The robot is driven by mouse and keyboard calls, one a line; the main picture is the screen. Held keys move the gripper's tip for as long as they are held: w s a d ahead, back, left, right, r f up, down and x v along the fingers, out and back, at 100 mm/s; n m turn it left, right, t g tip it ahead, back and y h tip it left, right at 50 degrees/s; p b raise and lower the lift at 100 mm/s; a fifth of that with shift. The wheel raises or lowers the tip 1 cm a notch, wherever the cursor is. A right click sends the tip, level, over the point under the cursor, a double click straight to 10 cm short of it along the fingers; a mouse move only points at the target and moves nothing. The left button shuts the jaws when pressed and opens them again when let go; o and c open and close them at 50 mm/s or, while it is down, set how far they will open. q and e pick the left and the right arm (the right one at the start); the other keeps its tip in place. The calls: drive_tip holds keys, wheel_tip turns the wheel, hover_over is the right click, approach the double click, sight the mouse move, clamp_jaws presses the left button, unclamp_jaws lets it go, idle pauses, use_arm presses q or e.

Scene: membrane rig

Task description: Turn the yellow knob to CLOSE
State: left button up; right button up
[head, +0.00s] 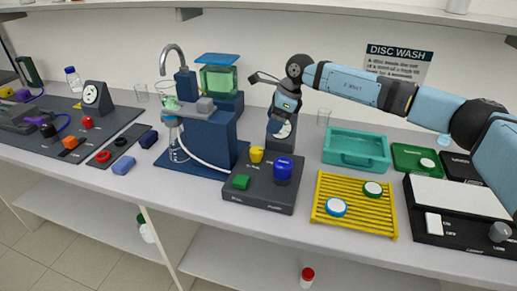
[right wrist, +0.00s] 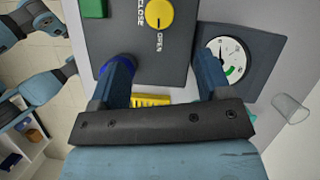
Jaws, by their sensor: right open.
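The yellow knob (head: 256,154) sits on the dark control box (head: 258,206), beside a green button (head: 241,182) and a blue knob (head: 283,169). In the right wrist view the yellow knob (right wrist: 159,13) is at the top edge, with CLOSE to its left and OPEN below it. A small dark mark on the knob seems to face OPEN. My right gripper (head: 270,92) is above and behind the box, apart from the knob. In the wrist view its open fingers (right wrist: 163,64) are empty, and the left one partly hides the blue knob. My left gripper is not in view.
A gauge (head: 283,128) stands behind the box, near my right gripper. A blue pump stand (head: 208,135) with glassware and hose is left. A yellow rack (head: 352,221) with discs and a teal tray (head: 356,148) are right. Clear counter lies in front.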

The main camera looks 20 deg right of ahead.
sight(258, 149)
drive_tip(key=p+x, duration=0.1)
drive_tip(key=x, duration=1)
drive_tip(key=shift+w+a+f, duration=0.1)
drive_tip(key=shift+a+f, duration=0.15)
drive_tip(key=shift+f, duration=0.05)
drive_tip(key=shift+c, duration=0.2)
drive_tip(key=c, duration=0.9)
